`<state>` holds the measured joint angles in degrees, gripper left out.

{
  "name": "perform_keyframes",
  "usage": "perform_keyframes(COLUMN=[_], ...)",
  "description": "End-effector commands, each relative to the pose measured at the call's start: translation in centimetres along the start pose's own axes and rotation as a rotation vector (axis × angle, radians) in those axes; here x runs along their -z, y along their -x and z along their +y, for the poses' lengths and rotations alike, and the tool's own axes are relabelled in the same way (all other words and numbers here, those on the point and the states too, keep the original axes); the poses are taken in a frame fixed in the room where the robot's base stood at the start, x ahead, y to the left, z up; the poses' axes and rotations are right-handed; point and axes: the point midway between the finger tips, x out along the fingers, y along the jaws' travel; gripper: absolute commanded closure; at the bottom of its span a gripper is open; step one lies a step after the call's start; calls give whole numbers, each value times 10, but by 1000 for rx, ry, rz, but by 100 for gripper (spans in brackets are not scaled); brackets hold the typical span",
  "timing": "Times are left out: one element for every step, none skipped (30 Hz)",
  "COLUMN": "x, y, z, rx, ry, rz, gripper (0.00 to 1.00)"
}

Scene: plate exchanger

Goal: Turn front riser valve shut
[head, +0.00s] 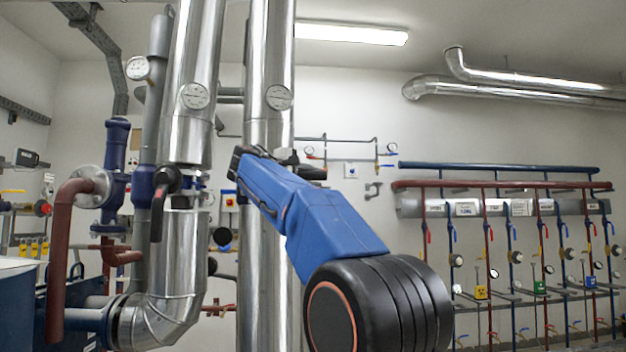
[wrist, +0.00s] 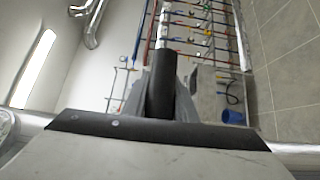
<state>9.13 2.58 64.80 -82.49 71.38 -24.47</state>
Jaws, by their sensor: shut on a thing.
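My gripper (wrist: 162,90) is shut on a black lever handle (wrist: 161,72) in the wrist view, with a grey finger on each side of it. In the head view my blue arm reaches up and left to the right-hand silver riser (head: 265,230). There the arm's end hides most of the gripper and the valve body. Another valve's black lever (head: 157,215), with a red part at its top, hangs down on the left-hand riser (head: 193,90), clear of my gripper. I cannot tell from the pictures which riser is the front one.
Round gauges (head: 279,97) sit on the risers. A dark red pipe (head: 64,230) and a blue fitting (head: 117,165) stand at the left. A manifold rack (head: 497,208) with several small valves lines the right wall. A blue bucket (wrist: 234,117) stands on the tiled floor.

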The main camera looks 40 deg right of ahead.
Motion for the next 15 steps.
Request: perform_keyframes(x=[0, -1, -1, -1, -1, -1, -1, 0, 0, 0, 0, 0, 0, 0, 0], y=[0, 0, 0, 0, 0, 0, 0, 0, 0, 0, 0, 0, 0, 0, 1], z=[4, 4, 4, 4, 4, 4, 4, 4, 3, 3, 3, 3, 2, 2, 2], rx=[-8, -8, -8, -8, -8, -8, -7, -7, -6, -6, -5, -5, -5, -4, -4], ry=[-1, -1, -2, -2, -2, -2, -2, -2, -2, -2, -2, -2, -2, -2, -2], rz=[2, 3, 3, 3, 3, 2, 2, 2, 2, 2, 2, 2, 2, 2, 2], gripper=[100, 100, 100, 100, 68, 58, 56, 56, 56, 56, 56, 56, 56, 56, 56])
